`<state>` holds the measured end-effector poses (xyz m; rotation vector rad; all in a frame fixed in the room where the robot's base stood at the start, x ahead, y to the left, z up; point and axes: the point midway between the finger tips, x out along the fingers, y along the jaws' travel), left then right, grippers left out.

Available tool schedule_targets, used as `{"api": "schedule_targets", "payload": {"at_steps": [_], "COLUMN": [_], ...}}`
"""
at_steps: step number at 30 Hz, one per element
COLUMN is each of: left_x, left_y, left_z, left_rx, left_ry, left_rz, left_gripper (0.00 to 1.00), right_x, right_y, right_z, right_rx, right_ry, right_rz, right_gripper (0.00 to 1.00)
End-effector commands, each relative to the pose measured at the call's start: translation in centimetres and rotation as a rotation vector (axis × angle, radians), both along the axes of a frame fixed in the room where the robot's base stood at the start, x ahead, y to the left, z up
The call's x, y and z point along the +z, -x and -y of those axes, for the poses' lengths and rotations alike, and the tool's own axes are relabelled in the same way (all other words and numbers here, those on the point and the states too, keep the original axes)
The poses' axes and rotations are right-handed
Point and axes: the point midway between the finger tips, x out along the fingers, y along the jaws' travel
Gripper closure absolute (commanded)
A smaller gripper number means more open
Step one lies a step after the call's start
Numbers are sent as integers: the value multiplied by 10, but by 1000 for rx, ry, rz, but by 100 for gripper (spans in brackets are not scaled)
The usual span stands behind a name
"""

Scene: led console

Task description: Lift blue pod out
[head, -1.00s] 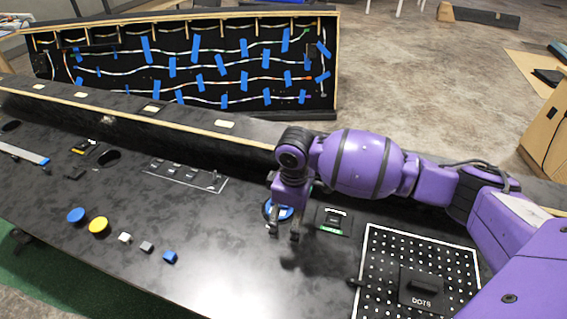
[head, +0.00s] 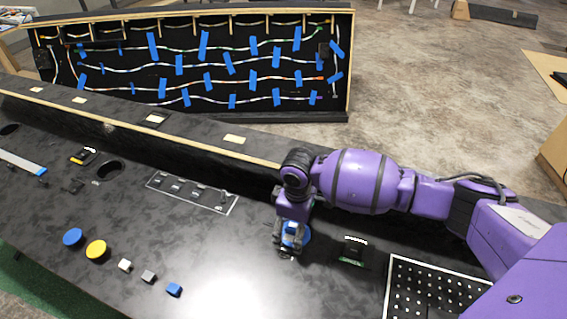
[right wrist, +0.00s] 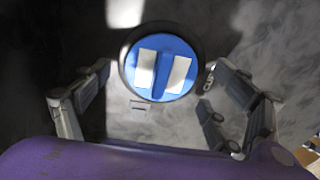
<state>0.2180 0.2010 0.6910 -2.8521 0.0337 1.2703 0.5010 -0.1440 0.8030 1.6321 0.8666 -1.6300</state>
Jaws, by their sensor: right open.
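The blue pod (right wrist: 160,68) shows in the right wrist view as a round blue disc with two pale strips, sitting in a dark round ring. In the head view the blue pod (head: 304,237) is partly hidden behind my right gripper (head: 287,250). My right gripper (right wrist: 160,82) is open, with one finger on each side of the pod. Gaps show between the fingers and the disc, and I see no grip on it. Its exact height above the console is hard to tell. My left gripper is not in view.
Blue (head: 73,237) and yellow (head: 96,249) round buttons and small cubes (head: 149,277) sit left on the black console (head: 130,225). A switch strip (head: 190,191) lies behind. A small module (head: 353,250) and dotted panel (head: 440,290) lie right. A raised ledge (head: 180,135) runs behind.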

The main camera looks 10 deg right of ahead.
Motion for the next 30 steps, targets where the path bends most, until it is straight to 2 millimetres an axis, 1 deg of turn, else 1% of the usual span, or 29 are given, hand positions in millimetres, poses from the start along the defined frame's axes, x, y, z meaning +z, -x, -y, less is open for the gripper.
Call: {"api": "schedule_targets", "payload": {"at_steps": [1, 3, 8, 9, 18, 20, 26, 30], "left_x": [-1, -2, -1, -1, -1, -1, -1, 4], "left_y": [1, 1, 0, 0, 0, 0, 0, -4], "left_z": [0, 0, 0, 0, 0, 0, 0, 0], "left_rx": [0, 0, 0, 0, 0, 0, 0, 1], "left_ry": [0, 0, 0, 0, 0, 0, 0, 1], "left_rz": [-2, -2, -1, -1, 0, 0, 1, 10], "left_gripper": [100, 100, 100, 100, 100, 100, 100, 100], "right_x": [-9, -13, -13, -13, -13, -13, -12, -6], "right_y": [1, 1, 0, 0, 0, 0, -1, -1], "right_z": [1, 0, 0, 1, 1, 1, 1, 1], "right_rx": [-2, -2, -1, -1, -1, -1, -1, -2], "right_ry": [1, 0, 0, 0, 0, 1, 1, 1], "right_rz": [-3, -1, 0, 0, 0, 1, 2, 4], "right_gripper": [14, 14, 14, 15, 54, 62, 62, 62]}}
